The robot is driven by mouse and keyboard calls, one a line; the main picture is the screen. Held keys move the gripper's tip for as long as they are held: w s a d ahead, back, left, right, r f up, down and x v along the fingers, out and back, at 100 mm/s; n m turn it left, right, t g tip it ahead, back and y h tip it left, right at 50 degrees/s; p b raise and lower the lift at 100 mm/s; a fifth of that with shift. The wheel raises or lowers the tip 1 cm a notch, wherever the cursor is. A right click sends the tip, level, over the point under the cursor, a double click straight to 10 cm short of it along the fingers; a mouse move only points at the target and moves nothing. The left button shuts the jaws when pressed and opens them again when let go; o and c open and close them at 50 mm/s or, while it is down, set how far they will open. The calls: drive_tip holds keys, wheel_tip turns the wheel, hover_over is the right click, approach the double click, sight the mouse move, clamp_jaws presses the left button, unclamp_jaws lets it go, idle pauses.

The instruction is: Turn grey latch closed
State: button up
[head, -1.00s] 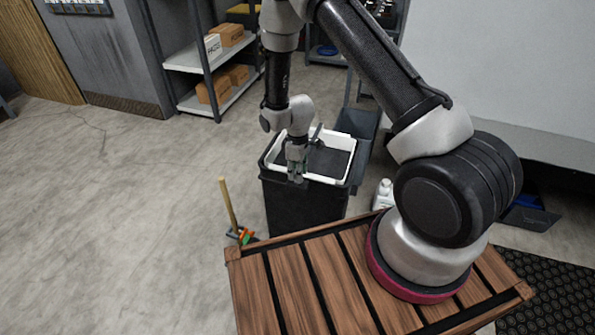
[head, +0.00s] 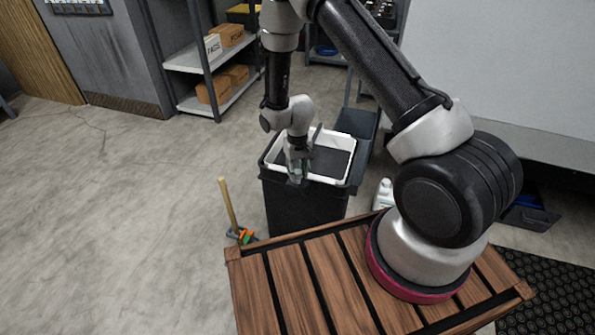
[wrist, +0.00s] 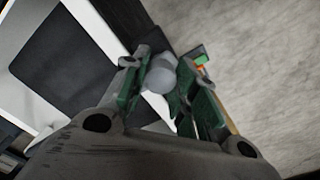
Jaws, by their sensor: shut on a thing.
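The grey latch (wrist: 160,76) shows in the wrist view as a rounded grey knob at the edge of a dark bin. My gripper (wrist: 158,84) is shut on it, with one green-padded finger on each side. In the head view my gripper (head: 297,178) reaches down at the near left rim of the black bin (head: 305,207). The latch cannot be made out in the head view, where the fingers cover that spot. How far the latch is turned cannot be told.
The bin has a white rim (head: 339,174) and a dark inner surface. A wooden-handled tool (head: 228,204) stands left of it, and a white bottle (head: 383,194) stands right. Shelves with boxes (head: 213,90) stand behind. Floor at the left is clear.

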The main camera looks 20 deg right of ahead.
sight(297, 171)
drive_tip(key=shift+m, duration=0.6)
drive_tip(key=o, duration=0.8)
drive_tip(key=shift+r, duration=0.1)
wheel_tip(297, 171, up, 12)
idle(0.4)
